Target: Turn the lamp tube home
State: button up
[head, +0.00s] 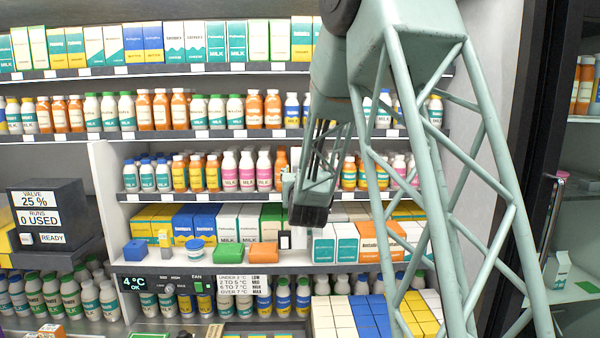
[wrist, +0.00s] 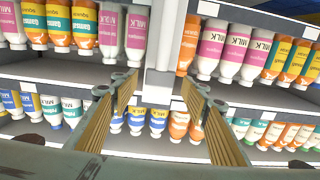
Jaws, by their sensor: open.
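My gripper (wrist: 159,84) is open in the wrist view, its two yellow-padded fingers well apart with nothing held between them. A pale upright piece (wrist: 162,42) stands beyond the fingertips, between the bottle groups. I cannot tell whether it is the lamp tube or a shelf divider. In the head view my arm hangs down in front of the middle shelves. Its dark lower end covers part of the shelf, and the fingers are hard to make out there. I cannot clearly identify the lamp tube or its sockets in the head view.
Shelves of bottles and cartons fill the back. A black valve box (head: 48,215) stands at left. A control panel (head: 160,298) and a temperature card (head: 248,285) sit on the lower shelf edge. Green (head: 226,253) and orange (head: 264,254) blocks lie on the shelf above. A dark-framed cabinet stands at right.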

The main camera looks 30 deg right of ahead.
jog(key=v, duration=1)
jog(key=shift+s, duration=0.35)
jog(key=shift+a, duration=0.2)
jog(key=s+a+f+n+g+y, duration=0.25)
jog(key=s+a+g+y, duration=0.4)
jog(key=s+a, duration=1.25)
jog(key=s+a+f+n+g, duration=0.1)
jog(key=s+g, duration=0.2)
jog(key=s, duration=1.4)
jog(key=s+a+f+n+g, duration=0.1)
jog(key=s+f+g, duration=0.1)
jog(key=s, duration=1.6)
jog(key=shift+f+g+y, duration=0.2)
jog(key=shift+g+y, duration=0.25)
